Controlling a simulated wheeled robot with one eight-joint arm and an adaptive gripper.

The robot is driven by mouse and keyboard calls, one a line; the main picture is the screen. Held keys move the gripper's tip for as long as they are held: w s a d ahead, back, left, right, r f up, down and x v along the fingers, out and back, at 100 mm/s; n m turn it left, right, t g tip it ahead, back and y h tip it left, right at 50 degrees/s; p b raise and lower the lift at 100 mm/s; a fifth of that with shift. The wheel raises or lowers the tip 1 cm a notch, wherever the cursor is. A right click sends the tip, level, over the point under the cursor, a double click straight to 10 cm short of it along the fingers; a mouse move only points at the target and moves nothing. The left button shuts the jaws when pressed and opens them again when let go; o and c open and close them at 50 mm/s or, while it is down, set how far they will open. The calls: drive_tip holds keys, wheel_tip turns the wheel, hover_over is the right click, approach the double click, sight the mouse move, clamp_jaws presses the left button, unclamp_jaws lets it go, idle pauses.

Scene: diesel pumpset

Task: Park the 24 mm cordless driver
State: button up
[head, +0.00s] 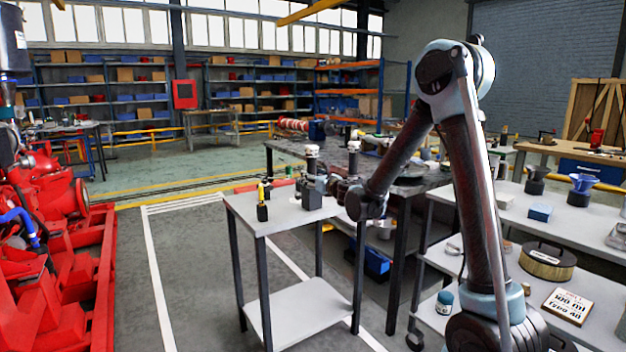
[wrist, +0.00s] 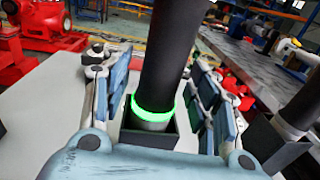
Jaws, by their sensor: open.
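A thick black upright cylinder with a green glowing ring near its foot, apparently a cordless driver (wrist: 168,60), stands in a dark square holder (wrist: 150,140). My gripper (wrist: 163,95) is open, its pale blue fingers on either side of the cylinder with visible gaps. In the head view, my gripper (head: 328,188) is beside the holder (head: 311,194) on the small grey table (head: 283,222); the driver (head: 312,163) rises from it with a pale top. No size marking is readable.
A similar black tool (head: 353,162) stands to the right; its pale ring and holder (wrist: 282,150) show in the wrist view. A small yellow-and-black item (head: 262,200) stands left on the table. A dark workbench (head: 400,185) is behind; red machinery (head: 60,230) is far left.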

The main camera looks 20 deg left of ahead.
drive_tip(key=v, duration=1.1)
drive_tip(key=shift+s+d, duration=0.15)
drive_tip(key=shift+d, duration=0.05)
